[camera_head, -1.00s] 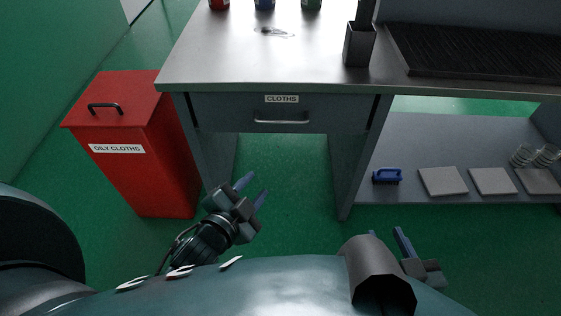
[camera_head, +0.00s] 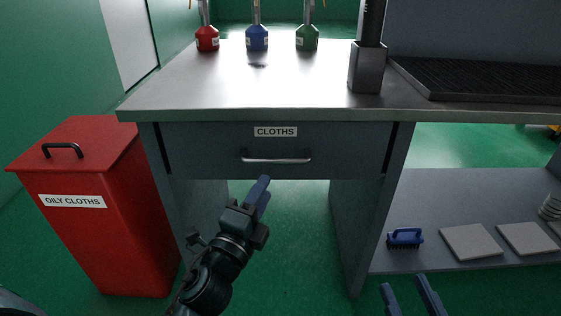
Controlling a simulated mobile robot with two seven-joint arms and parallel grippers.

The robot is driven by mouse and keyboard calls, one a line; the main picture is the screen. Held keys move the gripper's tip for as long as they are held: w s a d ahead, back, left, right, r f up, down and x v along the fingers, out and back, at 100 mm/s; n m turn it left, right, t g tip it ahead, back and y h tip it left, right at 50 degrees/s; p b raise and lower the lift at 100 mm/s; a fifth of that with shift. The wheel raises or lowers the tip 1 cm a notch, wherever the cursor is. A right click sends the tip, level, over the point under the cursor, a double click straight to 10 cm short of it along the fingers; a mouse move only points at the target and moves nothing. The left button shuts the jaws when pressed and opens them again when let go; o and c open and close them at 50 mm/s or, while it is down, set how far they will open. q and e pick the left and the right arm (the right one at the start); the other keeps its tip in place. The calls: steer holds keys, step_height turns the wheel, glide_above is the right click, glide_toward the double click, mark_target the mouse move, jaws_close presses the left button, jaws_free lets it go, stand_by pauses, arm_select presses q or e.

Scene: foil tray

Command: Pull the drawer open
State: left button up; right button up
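The drawer (camera_head: 210,146) is a dark grey front under the metal bench top, with a CLOTHS label (camera_head: 275,131). It looks closed, flush with the bench frame. Its silver bar handle (camera_head: 276,157) runs across the front. My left gripper (camera_head: 263,190) is just below the handle in the picture, with its blue fingers pointing up towards it, apart from it. The fingers overlap in this view, so their gap is unclear. My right gripper (camera_head: 409,290) shows only its two blue fingertips at the bottom edge, spread apart and empty.
A red OILY CLOTHS bin (camera_head: 100,225) stands left of the bench. The bench top (camera_head: 215,85) holds red, blue and green bottles, a dark holder (camera_head: 367,68) and a black grate (camera_head: 480,80).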

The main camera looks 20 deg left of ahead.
mark_target(281, 162)
arm_select(q)
steer(key=x, duration=0.9)
steer(key=shift+w, duration=0.4)
jaws_close()
